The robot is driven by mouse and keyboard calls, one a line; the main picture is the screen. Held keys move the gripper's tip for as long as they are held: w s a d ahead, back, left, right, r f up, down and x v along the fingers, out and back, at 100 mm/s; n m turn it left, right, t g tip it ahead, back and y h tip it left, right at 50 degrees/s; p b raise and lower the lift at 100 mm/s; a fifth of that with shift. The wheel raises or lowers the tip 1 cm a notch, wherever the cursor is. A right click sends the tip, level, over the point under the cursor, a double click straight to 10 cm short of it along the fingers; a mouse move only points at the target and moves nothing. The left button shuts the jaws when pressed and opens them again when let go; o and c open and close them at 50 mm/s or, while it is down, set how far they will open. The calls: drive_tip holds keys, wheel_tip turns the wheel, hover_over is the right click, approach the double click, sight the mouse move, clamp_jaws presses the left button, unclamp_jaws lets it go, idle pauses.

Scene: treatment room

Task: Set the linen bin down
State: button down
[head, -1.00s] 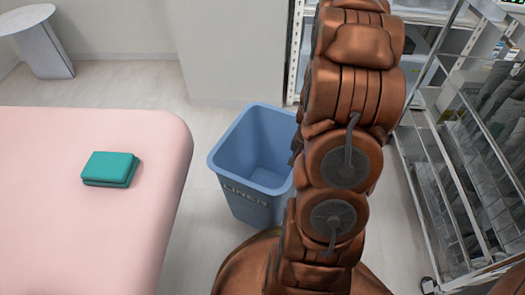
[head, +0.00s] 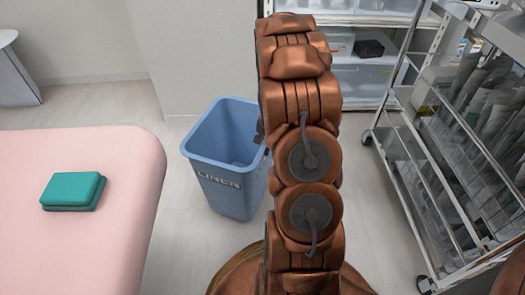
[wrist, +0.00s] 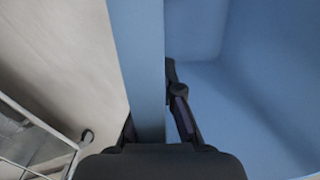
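The linen bin (head: 228,196) is a blue, open-topped bin marked LINEN, upright and empty as far as I can see. It is between the pink-covered bed and my arm in the head view. My arm hides its right side. In the wrist view, the bin's rim (wrist: 146,70) runs between the fingers of my gripper (wrist: 152,118). One finger is inside the bin against the wall, the other outside and mostly hidden. The gripper is shut on the wall. I cannot tell whether the bin's base touches the floor.
The pink bed (head: 100,250) with a folded teal cloth (head: 73,190) is close on the left. A wire cart (head: 440,180) stands on the right, with shelving (head: 365,75) behind. Pale floor (head: 185,235) shows around the bin.

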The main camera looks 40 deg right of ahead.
drive_tip(key=shift+w+d+b, duration=0.2)
drive_tip(key=shift+w+d, duration=0.15)
drive_tip(key=shift+w, duration=0.3)
drive_tip(key=shift+w+d+b, duration=0.15)
drive_tip(key=shift+w+d, duration=0.15)
drive_tip(key=shift+w, duration=0.35)
drive_tip(key=shift+w+f, duration=0.1)
wheel_tip(320, 180, down, 4)
drive_tip(key=shift+w+r+b, duration=0.1)
drive_tip(key=shift+r+b, duration=0.15)
drive_tip(key=shift+b, duration=0.85)
drive_tip(key=c, duration=1.3)
unclamp_jaws()
